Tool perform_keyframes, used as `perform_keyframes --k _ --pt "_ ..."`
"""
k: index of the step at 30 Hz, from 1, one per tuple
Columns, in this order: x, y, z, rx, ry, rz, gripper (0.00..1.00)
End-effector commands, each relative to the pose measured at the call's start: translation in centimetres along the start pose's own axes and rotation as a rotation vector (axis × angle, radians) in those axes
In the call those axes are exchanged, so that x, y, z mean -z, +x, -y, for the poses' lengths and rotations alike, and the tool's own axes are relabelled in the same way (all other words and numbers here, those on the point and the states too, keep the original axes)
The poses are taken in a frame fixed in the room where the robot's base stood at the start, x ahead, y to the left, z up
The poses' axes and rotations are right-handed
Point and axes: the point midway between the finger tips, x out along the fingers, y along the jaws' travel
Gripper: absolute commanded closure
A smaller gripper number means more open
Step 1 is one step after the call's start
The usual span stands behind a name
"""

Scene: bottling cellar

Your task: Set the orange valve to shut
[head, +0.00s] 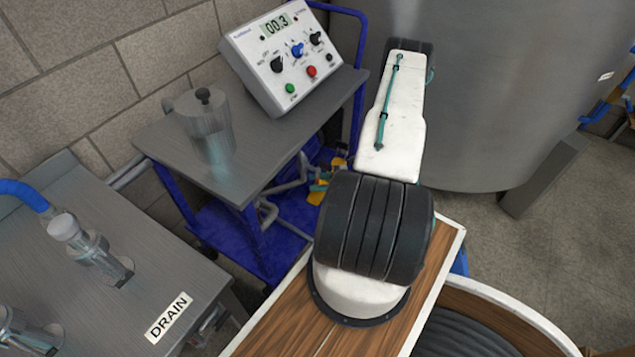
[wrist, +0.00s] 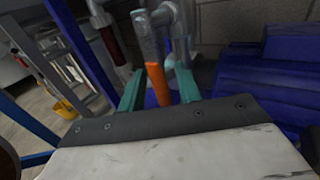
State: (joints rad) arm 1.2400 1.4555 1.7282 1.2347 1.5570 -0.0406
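The orange valve shows in the wrist view as an orange lever (wrist: 155,82), tilted slightly and joined at its upper end to grey pipework. My gripper (wrist: 158,84) has its two teal fingers apart, one on each side of the lever. Gaps show between the lever and both fingers, so it is open and holds nothing. The lever's lower end lies close to the dark edge of my gripper. In the head view, small orange, yellow and teal parts show low beside the cart, but I cannot tell which belong to the valve.
Grey pipes (wrist: 185,40) stand just beyond the fingers, and a red handle (wrist: 112,45) is at their left. A blue-framed cart (head: 265,140) carries a control box (head: 291,62) and a metal pot (head: 207,122). A large steel tank (head: 490,90) stands right.

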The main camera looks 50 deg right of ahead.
Motion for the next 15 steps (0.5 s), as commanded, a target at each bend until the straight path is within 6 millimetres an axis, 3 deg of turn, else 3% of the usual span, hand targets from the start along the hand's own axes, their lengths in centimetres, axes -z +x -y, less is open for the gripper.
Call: perform_keyframes --k 7,8,11,15 --pt "-0.01 0.15 0.0 0.001 0.0 0.0 0.66" --pt "-0.01 0.14 0.0 0.0 0.0 0.0 0.69" --pt "-0.01 0.13 0.0 0.0 0.0 0.0 0.97" --pt "-0.01 0.1 0.0 0.001 0.0 0.0 1.0"
